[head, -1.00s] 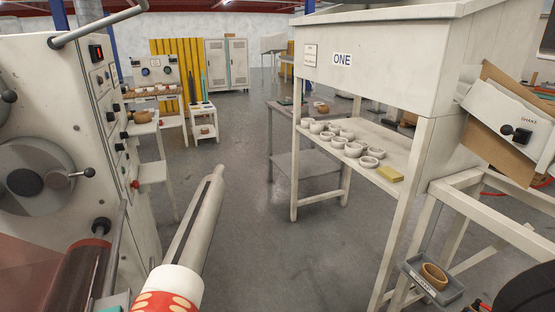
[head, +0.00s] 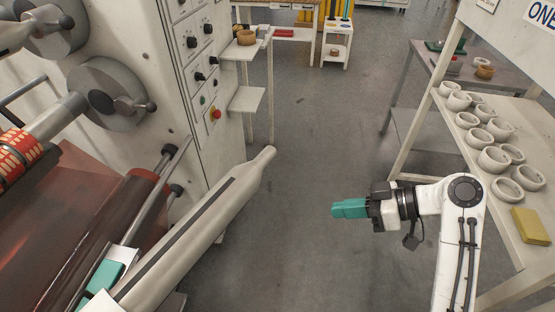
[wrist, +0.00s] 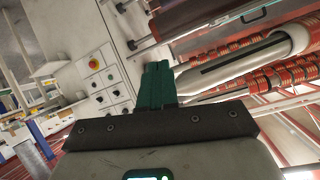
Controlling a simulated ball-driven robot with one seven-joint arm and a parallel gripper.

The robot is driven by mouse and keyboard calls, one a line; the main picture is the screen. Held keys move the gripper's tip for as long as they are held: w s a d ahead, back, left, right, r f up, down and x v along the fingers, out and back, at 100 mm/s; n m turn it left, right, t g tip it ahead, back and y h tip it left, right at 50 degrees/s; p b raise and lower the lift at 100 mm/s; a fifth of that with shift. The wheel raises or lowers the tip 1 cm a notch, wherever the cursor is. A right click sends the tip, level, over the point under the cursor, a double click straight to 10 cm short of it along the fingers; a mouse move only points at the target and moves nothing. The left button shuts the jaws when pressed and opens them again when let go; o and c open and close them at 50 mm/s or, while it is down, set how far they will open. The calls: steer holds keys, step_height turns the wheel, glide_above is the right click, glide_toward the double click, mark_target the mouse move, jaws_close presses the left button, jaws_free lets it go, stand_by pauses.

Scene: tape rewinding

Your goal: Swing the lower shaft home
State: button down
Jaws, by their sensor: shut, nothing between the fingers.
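The lower shaft appears to be the long pale shaft (head: 205,222) with a dark slot, standing out from the machine at an angle in the head view. Its narrowed tip points away over the floor, and its near end runs out of the picture. My gripper (head: 336,208) has teal fingers, shut and empty, pointing left at the shaft with a clear gap between. In the wrist view the teal fingers (wrist: 155,66) show close together, with the pale shaft (wrist: 235,62) to their right. I cannot tell its distance there.
The machine (head: 150,50) stands left, with grey discs (head: 105,95), a red patterned roll (head: 18,155) and a control panel with a red button (head: 215,113). A shelf table (head: 460,150) with several white rings and a yellow block (head: 530,226) stands right. The floor between is clear.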

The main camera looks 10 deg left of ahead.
steer(key=w+a+r+n+g+y, duration=0.1)
steer(key=w+r+n+y, duration=0.2)
steer(key=r, duration=0.7)
steer(key=n+h+p, duration=0.1)
steer(key=p, duration=0.4)
glide_toward(262, 171)
steer(key=shift+g, duration=0.3)
steer(key=x, duration=0.5)
steer(key=shift+a, duration=0.45)
steer(key=shift+w+a+f, duration=0.1)
steer(key=shift+a+f, duration=0.15)
steer(key=shift+a, duration=0.2)
